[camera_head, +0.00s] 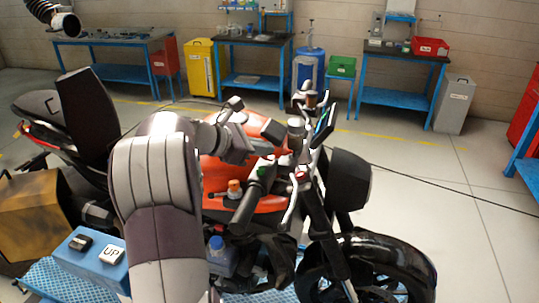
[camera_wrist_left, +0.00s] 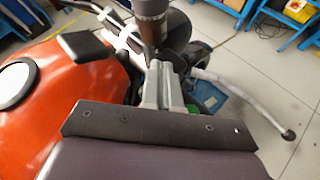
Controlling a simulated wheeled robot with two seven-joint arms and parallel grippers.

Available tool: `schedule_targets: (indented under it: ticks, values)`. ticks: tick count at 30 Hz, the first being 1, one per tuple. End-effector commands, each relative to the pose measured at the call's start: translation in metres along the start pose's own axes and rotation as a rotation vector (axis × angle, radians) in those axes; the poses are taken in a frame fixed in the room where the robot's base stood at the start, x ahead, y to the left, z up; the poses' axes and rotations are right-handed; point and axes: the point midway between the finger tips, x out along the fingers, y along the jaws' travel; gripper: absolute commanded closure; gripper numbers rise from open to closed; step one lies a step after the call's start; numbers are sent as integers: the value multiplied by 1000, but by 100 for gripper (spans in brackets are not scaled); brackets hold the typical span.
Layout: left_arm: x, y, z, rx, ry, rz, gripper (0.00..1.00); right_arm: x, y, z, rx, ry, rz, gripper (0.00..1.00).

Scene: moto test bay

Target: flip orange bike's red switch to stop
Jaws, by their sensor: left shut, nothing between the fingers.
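The orange bike (camera_head: 215,172) stands across the middle of the head view, its front wheel at lower right. A small red part (camera_head: 301,174), which may be the red switch, shows on the near handlebar. Its setting is too small to read. My left gripper (camera_head: 282,153) reaches over the tank toward the handlebar, shut and empty. In the left wrist view, its pale fingers (camera_wrist_left: 164,85) are together near the handlebar controls. The orange tank (camera_wrist_left: 60,95) is left of them and a lever (camera_wrist_left: 245,95) extends right. I cannot tell whether the fingers touch anything. The red switch is not discernible there.
A blue box marked UP (camera_head: 90,262) is at lower left, beside a brown case (camera_head: 30,225). Blue workbenches (camera_head: 250,42), a yellow cabinet (camera_head: 201,68) and a grey bin (camera_head: 455,104) line the back wall. The floor right of the bike is clear except for a cable.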

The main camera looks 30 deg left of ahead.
Motion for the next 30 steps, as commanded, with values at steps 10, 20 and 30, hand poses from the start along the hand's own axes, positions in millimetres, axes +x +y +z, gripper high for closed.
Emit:
schedule_targets:
  ticks: [10,20,30]
  values:
    - [-11,8,9,0,0,1,100,-6,0,-1,0,0,0,100]
    - [-12,9,9,0,0,0,100,-6,0,-1,0,0,0,100]
    - [-32,23,25,0,0,2,100,-22,0,-3,0,0,0,100]
